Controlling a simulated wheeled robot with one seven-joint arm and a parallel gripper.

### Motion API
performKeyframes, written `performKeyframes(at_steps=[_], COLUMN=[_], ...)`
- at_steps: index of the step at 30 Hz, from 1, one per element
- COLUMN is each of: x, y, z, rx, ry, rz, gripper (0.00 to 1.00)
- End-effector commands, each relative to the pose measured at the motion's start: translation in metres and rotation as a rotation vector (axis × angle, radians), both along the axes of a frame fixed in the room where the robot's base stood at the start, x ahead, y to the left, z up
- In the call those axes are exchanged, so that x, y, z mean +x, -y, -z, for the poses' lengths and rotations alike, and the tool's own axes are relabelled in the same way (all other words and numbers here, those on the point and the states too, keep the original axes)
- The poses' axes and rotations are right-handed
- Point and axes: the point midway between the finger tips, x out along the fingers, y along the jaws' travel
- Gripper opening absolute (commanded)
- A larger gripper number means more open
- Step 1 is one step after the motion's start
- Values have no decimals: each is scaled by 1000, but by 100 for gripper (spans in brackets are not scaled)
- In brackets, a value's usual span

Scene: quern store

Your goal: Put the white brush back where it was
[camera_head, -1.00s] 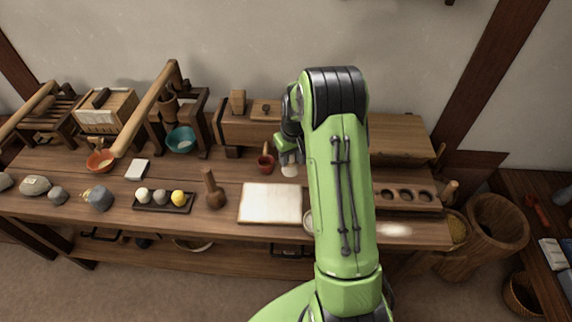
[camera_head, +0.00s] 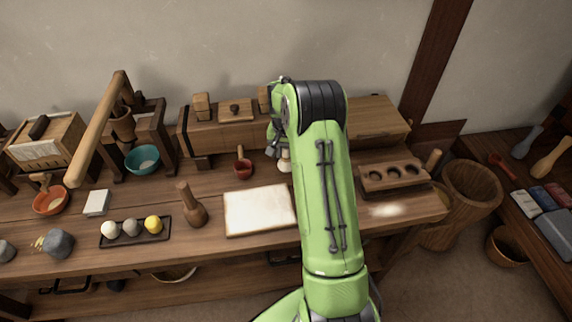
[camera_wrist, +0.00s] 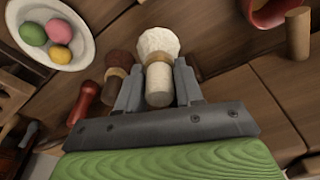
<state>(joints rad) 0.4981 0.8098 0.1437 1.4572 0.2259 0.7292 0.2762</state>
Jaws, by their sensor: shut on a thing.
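The white brush (camera_wrist: 158,43), with a bushy pale head and a cream handle, stands between the two fingers of my gripper (camera_wrist: 158,85) in the wrist view. My gripper is shut on its handle. In the head view the white brush (camera_head: 285,164) shows as a small pale shape below my gripper (camera_head: 277,147), over the back middle of the workbench. My arm hides part of the bench there. A brown-headed brush (camera_wrist: 118,75) is just left of the gripper in the wrist view. I cannot tell whether the white brush touches the bench.
A white board (camera_head: 258,210) lies in front. A wooden block with round holes (camera_head: 365,178) is at right, near a pale powder patch (camera_head: 387,210). A red-handled tool (camera_wrist: 85,101) and a bowl of coloured balls (camera_wrist: 80,55) are near the gripper.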

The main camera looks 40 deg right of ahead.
Motion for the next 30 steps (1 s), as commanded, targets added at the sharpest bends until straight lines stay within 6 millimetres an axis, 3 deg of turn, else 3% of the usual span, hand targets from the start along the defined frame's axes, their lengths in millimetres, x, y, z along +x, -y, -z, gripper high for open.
performKeyframes(at_steps=[4, 15, 16, 20, 30], x=[-1, 0, 0, 0, 0], y=[0, 0, 0, 0, 0], z=[34, 39, 39, 38, 31], rx=[2, 0, 0, 0, -1], ry=[-3, 0, 0, 0, 0], rz=[0, -2, -2, -2, -2], gripper=[12, 12, 40, 60, 61])
